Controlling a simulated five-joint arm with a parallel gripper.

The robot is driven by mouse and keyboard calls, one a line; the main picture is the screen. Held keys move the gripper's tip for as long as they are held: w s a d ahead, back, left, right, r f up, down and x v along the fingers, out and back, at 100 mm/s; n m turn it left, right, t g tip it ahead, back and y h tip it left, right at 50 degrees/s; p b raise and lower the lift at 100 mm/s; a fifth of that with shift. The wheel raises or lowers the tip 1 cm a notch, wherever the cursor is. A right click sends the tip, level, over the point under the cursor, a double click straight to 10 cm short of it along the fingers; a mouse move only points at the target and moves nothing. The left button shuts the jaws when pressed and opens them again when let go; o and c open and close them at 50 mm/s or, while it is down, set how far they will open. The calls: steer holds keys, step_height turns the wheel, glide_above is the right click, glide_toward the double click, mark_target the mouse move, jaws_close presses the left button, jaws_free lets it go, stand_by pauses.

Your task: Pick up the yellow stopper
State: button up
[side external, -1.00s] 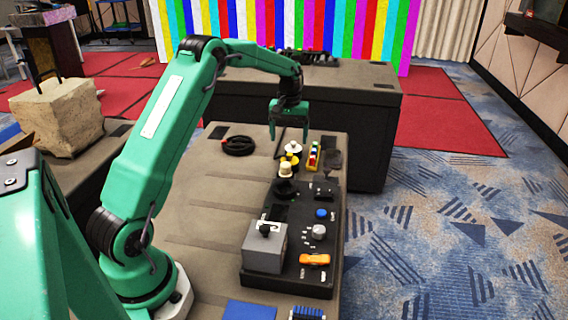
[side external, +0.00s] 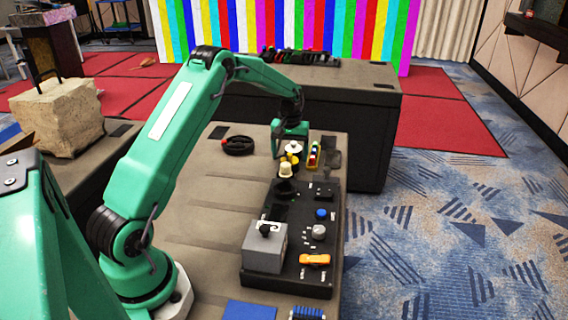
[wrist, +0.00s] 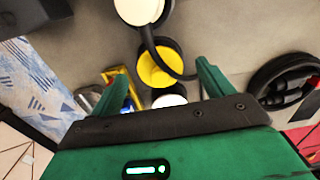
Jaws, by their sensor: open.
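The yellow stopper (wrist: 158,68) is a round yellow disc with a dark rim, seen from above in the wrist view. A dark curved strip crosses part of it there. In the side view the yellow stopper (side external: 293,160) is small, between a cream-topped piece and a white-topped piece. My gripper (wrist: 162,82) is open, and its two green fingers stand apart on either side of the stopper's line in the wrist view. In the side view my gripper (side external: 290,150) is low above this group. No contact with the stopper is visible.
A cream-topped piece (side external: 285,170) and a white-topped piece (side external: 293,147) crowd the stopper. A multicoloured block (side external: 314,155) stands to the right. A black control panel (side external: 290,276) is nearer the camera. Bare table lies left of it.

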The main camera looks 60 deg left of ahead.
steer(key=shift+f, duration=0.55)
steer(key=shift+c, duration=0.2)
steer(key=c, duration=1)
